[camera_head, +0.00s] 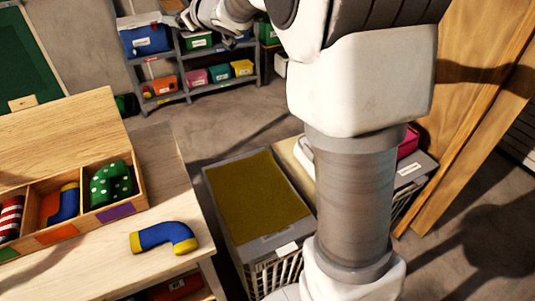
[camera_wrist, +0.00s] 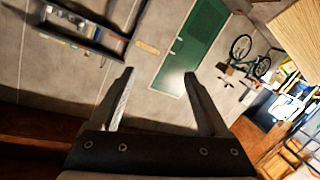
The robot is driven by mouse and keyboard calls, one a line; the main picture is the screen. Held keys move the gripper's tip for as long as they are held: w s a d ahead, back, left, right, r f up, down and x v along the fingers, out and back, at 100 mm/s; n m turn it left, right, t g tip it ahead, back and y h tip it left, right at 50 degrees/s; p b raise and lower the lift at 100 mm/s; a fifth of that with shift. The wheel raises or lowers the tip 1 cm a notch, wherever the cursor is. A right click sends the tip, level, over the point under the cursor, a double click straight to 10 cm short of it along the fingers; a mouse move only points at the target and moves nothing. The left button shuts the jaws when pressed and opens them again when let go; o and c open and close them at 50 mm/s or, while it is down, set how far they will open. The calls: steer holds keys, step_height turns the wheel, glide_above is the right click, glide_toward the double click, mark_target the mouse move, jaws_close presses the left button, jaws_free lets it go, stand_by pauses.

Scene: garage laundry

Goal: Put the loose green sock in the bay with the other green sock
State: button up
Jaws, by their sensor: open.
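The loose sock (camera_head: 165,238) on the wooden table is blue with yellow ends, not green; it lies bent near the table's front right corner. A wooden box (camera_head: 138,180) with bays stands to its left. Its right bay holds a green sock with white dots (camera_head: 110,184). The middle bay holds a blue and yellow sock (camera_head: 68,203), and the left bay a red and white striped sock (camera_head: 10,217). My gripper (camera_wrist: 158,76) is open and empty in the wrist view, pointing away from the table. No sock shows between its fingers.
The wooden table (camera_head: 180,210) has bare room around the loose sock. The box's lid stands up behind the bays. A lidded basket (camera_head: 258,200) stands right of the table. A shelf (camera_head: 180,97) with coloured bins is at the back.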

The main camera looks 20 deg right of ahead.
steer(key=s+d+m+g+h, duration=0.1)
steer(key=s+d+m+h, duration=0.25)
steer(key=s, duration=0.45)
steer(key=s+d+m+g+h, duration=0.25)
steer(key=s+d, duration=0.25)
steer(key=s, duration=0.3)
steer(key=s+a+f+g, duration=0.1)
steer(key=s+f, duration=0.3)
steer(key=s, duration=0.4)
steer(key=s+a+f+m+g+y, duration=0.1)
steer(key=s+a+f+g, duration=0.1)
steer(key=s+f, duration=0.3)
steer(key=s+a+f+m+g, duration=0.1)
steer(key=s+f+g, duration=0.2)
steer(key=s, duration=1)
steer(key=shift+a+f, duration=0.25)
steer(key=shift+f, duration=0.65)
